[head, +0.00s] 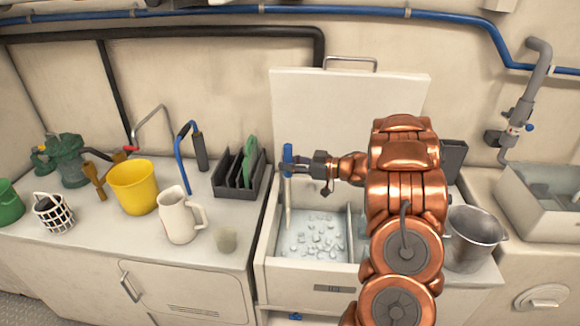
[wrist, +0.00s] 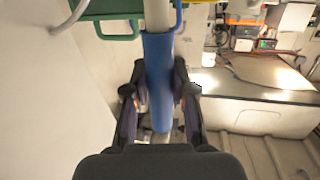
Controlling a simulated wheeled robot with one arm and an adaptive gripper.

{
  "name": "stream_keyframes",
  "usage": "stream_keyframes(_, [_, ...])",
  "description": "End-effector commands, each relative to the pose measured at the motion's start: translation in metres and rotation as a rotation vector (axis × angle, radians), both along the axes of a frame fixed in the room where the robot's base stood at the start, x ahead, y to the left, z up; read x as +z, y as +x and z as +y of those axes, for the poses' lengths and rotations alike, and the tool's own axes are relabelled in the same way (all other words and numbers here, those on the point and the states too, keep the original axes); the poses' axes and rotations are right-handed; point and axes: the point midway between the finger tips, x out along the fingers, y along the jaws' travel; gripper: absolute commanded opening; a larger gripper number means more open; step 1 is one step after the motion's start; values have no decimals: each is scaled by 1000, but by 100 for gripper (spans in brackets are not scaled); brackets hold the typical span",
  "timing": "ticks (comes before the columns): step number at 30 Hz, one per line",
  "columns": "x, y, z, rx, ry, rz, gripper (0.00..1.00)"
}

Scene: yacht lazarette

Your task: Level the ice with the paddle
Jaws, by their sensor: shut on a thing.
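My gripper (head: 292,162) is shut on the blue handle of the paddle (head: 288,153) above the left side of the ice box. The blue handle (wrist: 158,75) stands between my two fingers (wrist: 158,100) in the wrist view. The pale shaft hangs nearly upright into the box; its lower end is hard to make out, so I cannot tell whether it touches the ice. Loose ice cubes (head: 312,240) lie in the left compartment of the white ice box (head: 285,278). An upright divider (head: 350,236) stands right of them. My arm hides the right part of the box.
The raised lid (head: 320,100) stands behind the box. On the left counter are a dark rack (head: 240,190), a white pitcher (head: 178,218), a yellow bucket (head: 133,188) and a small cup (head: 227,240). A metal bucket (head: 474,240) stands to the right.

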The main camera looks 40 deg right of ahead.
Motion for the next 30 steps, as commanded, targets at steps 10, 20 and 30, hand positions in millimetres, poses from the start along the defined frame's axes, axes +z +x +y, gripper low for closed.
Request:
stream_keyframes(10, [37, 0, -1, -1, 1, 1, 0])
stream_keyframes(20, [69, 0, -1, -1, 1, -1, 0])
stream_keyframes(30, [102, 0, 0, -1, 0, 0, 0])
